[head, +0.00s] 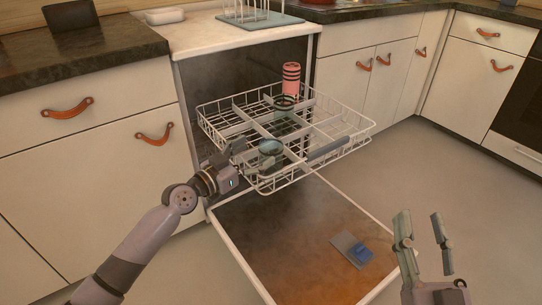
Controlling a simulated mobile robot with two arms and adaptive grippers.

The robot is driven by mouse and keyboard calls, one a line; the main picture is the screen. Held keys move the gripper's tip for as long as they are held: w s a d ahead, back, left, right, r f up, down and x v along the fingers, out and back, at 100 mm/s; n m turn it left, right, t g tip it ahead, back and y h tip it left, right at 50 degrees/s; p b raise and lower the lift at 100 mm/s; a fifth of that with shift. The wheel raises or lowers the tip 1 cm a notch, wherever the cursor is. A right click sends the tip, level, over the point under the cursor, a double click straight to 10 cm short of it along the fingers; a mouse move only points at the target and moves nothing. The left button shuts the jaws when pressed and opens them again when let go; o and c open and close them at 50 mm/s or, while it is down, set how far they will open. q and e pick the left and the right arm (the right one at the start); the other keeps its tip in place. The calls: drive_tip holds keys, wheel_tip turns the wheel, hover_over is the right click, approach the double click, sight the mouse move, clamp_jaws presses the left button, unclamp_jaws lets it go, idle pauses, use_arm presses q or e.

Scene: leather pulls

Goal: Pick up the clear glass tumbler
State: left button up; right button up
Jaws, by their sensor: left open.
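The dishwasher's pulled-out white wire rack (360,128) holds two see-through glasses. One glass (270,147) with a bluish tint and dark rim is near the rack's front. Another, greenish and dark-banded (285,112), is further back. I cannot tell for certain which is the clear glass tumbler. My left gripper (232,151) is at the rack's front left edge, left of the nearer glass, and appears apart from it. It is open and seems empty. My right gripper (422,222) is open and empty at the lower right, over the floor, away from the rack.
A pink and black striped cup (291,78) stands at the back of the rack. The open dishwasher door (270,235) lies below, with a blue and grey detergent compartment (354,250). Cabinets with leather pulls (155,134) flank it. The floor at right (440,185) is clear.

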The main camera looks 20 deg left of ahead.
sight(271, 142)
use_arm(q)
drive_tip(key=shift+x, duration=1)
drive_tip(key=x, duration=0.4)
drive_tip(key=shift+w+d+f+b, duration=0.15)
drive_tip(key=shift+w+b, duration=0.05)
drive_tip(key=shift+b, duration=0.1)
use_arm(e)
drive_tip(key=shift+s+r+t, duration=0.25)
drive_tip(key=shift+r+t, duration=0.1)
drive_tip(key=shift+r, duration=0.2)
drive_tip(key=shift+s+r+t, duration=0.25)
drive_tip(key=shift+r+t, duration=0.1)
drive_tip(key=shift+r, duration=0.15)
use_arm(q)
drive_tip(key=c, duration=1.3)
drive_tip(key=shift+c, duration=0.4)
drive_tip(key=shift+r, duration=0.2)
use_arm(e)
drive_tip(key=shift+w+f, duration=0.1)
drive_tip(key=shift+f, duration=0.05)
